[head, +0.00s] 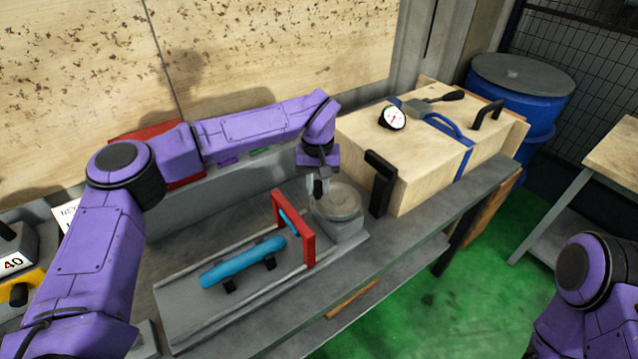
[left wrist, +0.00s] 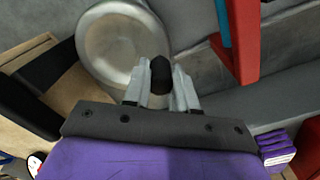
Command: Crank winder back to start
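The winder is a round grey metal wheel (head: 338,203) on a grey block at the right end of the machine. It also shows in the left wrist view (left wrist: 112,45). Its crank handle is a small dark knob (head: 318,188) near the wheel's far-left rim. My left gripper (head: 318,180) reaches down over this knob. In the left wrist view my left gripper (left wrist: 161,85) has one finger on each side of the black knob (left wrist: 161,75), close against it. The fingertips are partly hidden in the head view. My right arm shows at the lower right, but its gripper is out of view.
A red frame (head: 308,240) stands just left of the wheel, with a blue cylinder (head: 243,262) on the bed beside it. A wooden crate (head: 410,175) with black handles and a gauge (head: 392,117) stands close on the right. A blue barrel (head: 520,90) is behind.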

